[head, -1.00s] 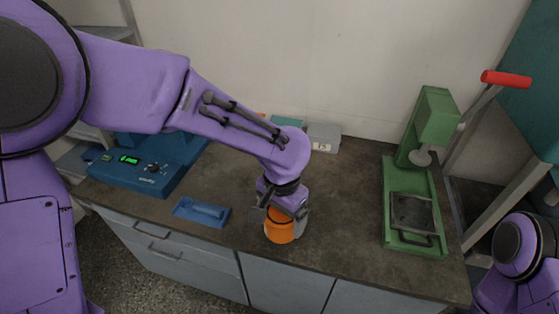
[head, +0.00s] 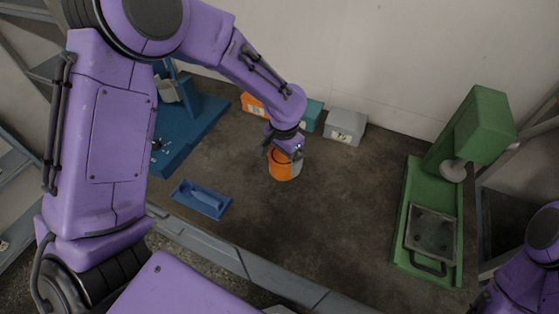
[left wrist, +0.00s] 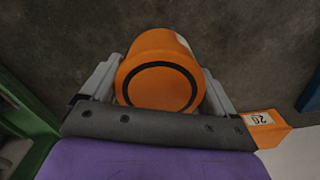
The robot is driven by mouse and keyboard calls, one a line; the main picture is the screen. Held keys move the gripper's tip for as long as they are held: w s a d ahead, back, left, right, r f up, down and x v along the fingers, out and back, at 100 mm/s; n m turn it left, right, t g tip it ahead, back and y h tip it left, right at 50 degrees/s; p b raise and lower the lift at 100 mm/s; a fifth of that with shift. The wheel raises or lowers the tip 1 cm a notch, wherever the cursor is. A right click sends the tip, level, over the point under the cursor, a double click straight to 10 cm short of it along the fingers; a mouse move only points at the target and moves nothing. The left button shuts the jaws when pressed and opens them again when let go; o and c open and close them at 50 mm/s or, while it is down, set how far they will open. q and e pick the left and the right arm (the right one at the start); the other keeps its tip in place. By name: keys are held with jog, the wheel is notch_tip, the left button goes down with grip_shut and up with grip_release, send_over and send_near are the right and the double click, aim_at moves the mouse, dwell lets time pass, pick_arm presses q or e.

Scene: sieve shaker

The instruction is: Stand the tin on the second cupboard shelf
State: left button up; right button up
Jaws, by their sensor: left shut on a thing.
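The orange tin (head: 283,166) shows below my left gripper (head: 287,152) in the head view, over the dark worktop. In the left wrist view the tin (left wrist: 158,80) sits between the two grey fingers of the left gripper (left wrist: 152,92), which is shut on it. Its round end with a dark ring faces the camera. Whether the tin touches the worktop I cannot tell. Part of my right arm shows at the right edge of the head view, but its gripper is out of view. A grey shelf unit (head: 22,38) shows in part at the left edge; which shelf is which I cannot tell.
On the worktop (head: 310,225) stand an orange box (head: 253,104), a teal box (head: 311,115) and a grey box (head: 345,126) along the wall. A blue tray-like tool (head: 201,198) lies left, before a blue machine (head: 185,125). A green press (head: 435,210) stands right.

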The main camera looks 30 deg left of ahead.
pick_arm(q)
jog(key=f, duration=0.1)
jog(key=w+a+f, duration=0.1)
jog(key=w+f, duration=0.1)
jog(key=shift+w+a+f, duration=0.1)
jog(key=shift+w+a, duration=0.05)
jog(key=shift+a, duration=0.25)
jog(key=f, duration=0.1)
jog(key=f+p, duration=0.1)
jog(key=f, duration=0.1)
jog(key=shift+a+f+p, duration=0.3)
jog(key=shift+p, duration=0.1)
jog(key=shift+f, duration=0.15)
jog(key=o, duration=0.9)
jog(key=shift+c, duration=0.2)
pick_arm(e)
jog(key=shift+w+r, duration=0.2)
jog(key=shift+r, duration=0.65)
